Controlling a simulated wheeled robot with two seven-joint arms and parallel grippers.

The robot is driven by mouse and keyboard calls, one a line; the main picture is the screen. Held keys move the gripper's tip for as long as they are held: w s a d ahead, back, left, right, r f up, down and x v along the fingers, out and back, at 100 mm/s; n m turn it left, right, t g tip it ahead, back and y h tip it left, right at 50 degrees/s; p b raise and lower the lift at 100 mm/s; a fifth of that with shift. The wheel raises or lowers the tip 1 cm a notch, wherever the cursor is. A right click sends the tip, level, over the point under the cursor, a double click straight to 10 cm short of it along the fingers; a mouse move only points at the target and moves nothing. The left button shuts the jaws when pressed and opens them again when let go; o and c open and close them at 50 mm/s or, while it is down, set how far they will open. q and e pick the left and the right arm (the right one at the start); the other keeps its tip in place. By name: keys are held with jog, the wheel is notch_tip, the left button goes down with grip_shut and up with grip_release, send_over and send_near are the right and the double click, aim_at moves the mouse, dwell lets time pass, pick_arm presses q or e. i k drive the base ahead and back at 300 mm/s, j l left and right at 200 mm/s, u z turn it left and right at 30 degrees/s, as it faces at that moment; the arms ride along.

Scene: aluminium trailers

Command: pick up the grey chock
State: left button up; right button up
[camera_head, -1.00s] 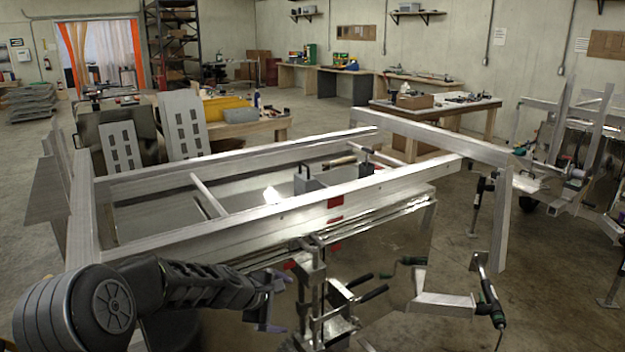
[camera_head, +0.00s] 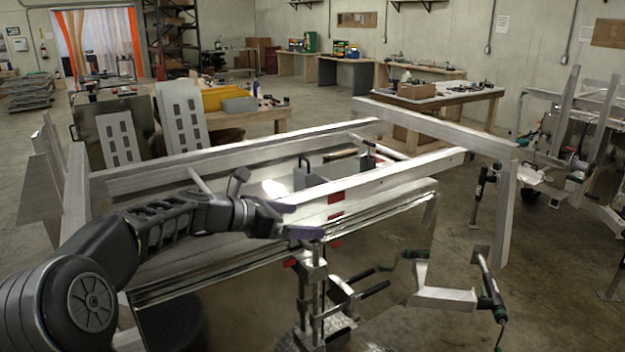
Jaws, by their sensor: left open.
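A grey block with a black handle (camera_head: 304,180), which looks like the grey chock, sits inside the aluminium trailer frame (camera_head: 400,180), behind its near rail. Its lower part is hidden by the rail. A second, smaller piece with a dark handle (camera_head: 367,160) stands to its right; I cannot tell exactly what it is. My left gripper (camera_head: 298,220) is open and empty, its purple fingers apart and pointing right. In the picture it is just below the grey block, in front of the near rail, and not touching the block. My right gripper is not in view.
A metal jack stand with black-handled clamps (camera_head: 312,285) stands just below my left gripper. The near rail lies between gripper and block. A wooden-handled tool (camera_head: 342,154) lies behind the block. Workbenches (camera_head: 440,102) stand farther back; the floor at right is partly clear.

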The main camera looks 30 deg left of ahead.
aim_at(303, 178)
jog(key=i+j, duration=1.05)
jog(key=i, duration=0.15)
